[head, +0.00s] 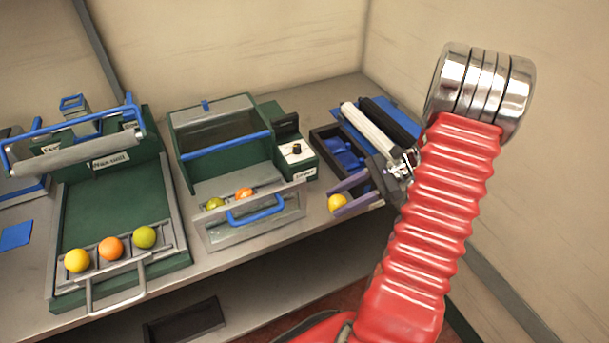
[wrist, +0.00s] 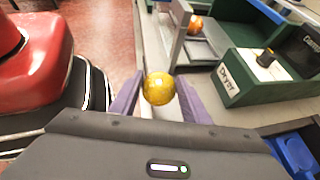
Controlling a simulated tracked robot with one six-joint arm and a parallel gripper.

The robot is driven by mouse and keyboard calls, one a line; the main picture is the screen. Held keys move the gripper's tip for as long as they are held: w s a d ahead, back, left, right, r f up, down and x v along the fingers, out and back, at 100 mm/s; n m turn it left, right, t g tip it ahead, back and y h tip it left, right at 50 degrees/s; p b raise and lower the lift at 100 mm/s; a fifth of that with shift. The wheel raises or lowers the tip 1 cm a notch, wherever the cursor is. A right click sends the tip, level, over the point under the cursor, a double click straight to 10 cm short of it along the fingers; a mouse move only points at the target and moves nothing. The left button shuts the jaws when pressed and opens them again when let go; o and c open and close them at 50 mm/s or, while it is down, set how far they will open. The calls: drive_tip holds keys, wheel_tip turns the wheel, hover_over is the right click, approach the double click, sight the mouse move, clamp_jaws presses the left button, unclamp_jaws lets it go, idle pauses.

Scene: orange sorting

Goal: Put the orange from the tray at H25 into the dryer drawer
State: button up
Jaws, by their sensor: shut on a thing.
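My gripper (head: 341,199) has purple fingers shut on a yellow fruit (head: 338,202), held over the counter's front edge, right of the dryer drawer. In the wrist view, the yellow fruit (wrist: 159,89) sits between the fingertips. The dryer (head: 228,140) is a green box with a "Dryer" label, which also shows in the wrist view (wrist: 228,78). Its grey drawer (head: 285,214) with a blue handle is pulled out. A green-yellow fruit (head: 214,204) and an orange fruit (head: 244,194) lie in it. The orange one also shows in the wrist view (wrist: 195,24).
A dark tray (head: 322,143) with blue compartments stands behind my gripper. At left, a green machine (head: 98,205) has a front rack with yellow (head: 77,260), orange (head: 111,248) and green (head: 144,237) fruits. A wall is close on the right.

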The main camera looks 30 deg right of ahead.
drive_tip(key=s+d+n+g+h, duration=0.1)
drive_tip(key=s+n+g+h, duration=0.2)
drive_tip(key=s+n+g, duration=1.35)
drive_tip(key=s+d+r+n+h, duration=0.4)
drive_tip(key=s+d+h, duration=0.2)
drive_tip(key=d, duration=0.2)
drive_tip(key=s+d+r+n+h, duration=0.5)
drive_tip(key=s+d+h, duration=0.1)
drive_tip(key=d, duration=0.2)
drive_tip(key=shift+r+t+h, duration=0.25)
drive_tip(key=shift+t+h, duration=0.1)
drive_tip(key=shift+h, duration=0.05)
drive_tip(key=shift+w+n, duration=0.1)
drive_tip(key=shift+n, duration=0.15)
